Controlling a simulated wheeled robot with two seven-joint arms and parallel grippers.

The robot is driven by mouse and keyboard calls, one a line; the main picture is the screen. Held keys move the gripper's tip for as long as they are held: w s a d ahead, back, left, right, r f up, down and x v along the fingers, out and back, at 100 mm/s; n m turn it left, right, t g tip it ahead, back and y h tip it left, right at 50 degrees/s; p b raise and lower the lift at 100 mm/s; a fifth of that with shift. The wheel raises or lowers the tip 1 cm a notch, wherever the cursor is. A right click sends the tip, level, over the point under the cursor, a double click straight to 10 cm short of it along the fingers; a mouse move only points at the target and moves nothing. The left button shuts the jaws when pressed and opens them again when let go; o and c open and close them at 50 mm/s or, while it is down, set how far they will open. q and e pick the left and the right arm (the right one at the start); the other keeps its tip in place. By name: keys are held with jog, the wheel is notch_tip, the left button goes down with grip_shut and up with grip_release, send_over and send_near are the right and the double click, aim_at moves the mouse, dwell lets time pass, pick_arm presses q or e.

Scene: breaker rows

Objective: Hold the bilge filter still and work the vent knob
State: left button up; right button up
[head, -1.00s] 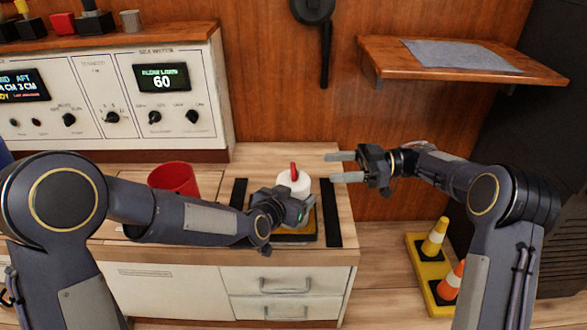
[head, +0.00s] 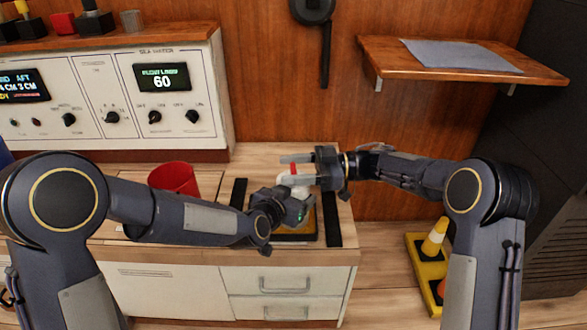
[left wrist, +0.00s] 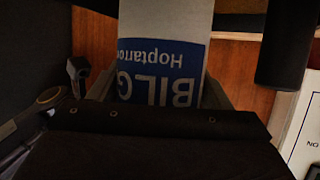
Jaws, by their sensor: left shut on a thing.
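The bilge filter (left wrist: 160,72) is a white cylinder with a blue label, reading upside down in the left wrist view. Its white top (head: 286,184) shows in the head view behind my grippers. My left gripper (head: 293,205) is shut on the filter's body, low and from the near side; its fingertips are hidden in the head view. The red vent knob (head: 293,168) stands on top of the filter. My right gripper (head: 282,170) is open, coming from the right, with its fingers at the knob's height, one on the far side and one on the near side. Contact cannot be told.
The filter stands on a dark, yellow-edged base (head: 297,238) between black strips (head: 333,212) on the counter. A red cup (head: 173,178) is at the left. The control panel (head: 100,95) stands behind it. A wooden shelf (head: 460,65) juts out at upper right. Cones (head: 435,237) are on the floor.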

pick_arm(q)
jog(key=shift+r, duration=0.1)
pick_arm(e)
jog(key=c, duration=0.6)
jog(key=shift+w+n+g, duration=0.1)
jog(key=shift+n+g, duration=0.7)
jog(key=shift+g, duration=0.4)
jog(key=shift+n+g+h, duration=0.7)
jog(key=shift+n+g, duration=0.2)
jog(key=shift+g, duration=0.5)
jog(key=o, duration=0.7)
jog(key=v, duration=1.2)
jog(key=shift+d, duration=0.1)
pick_arm(q)
jog(key=o, duration=1.5)
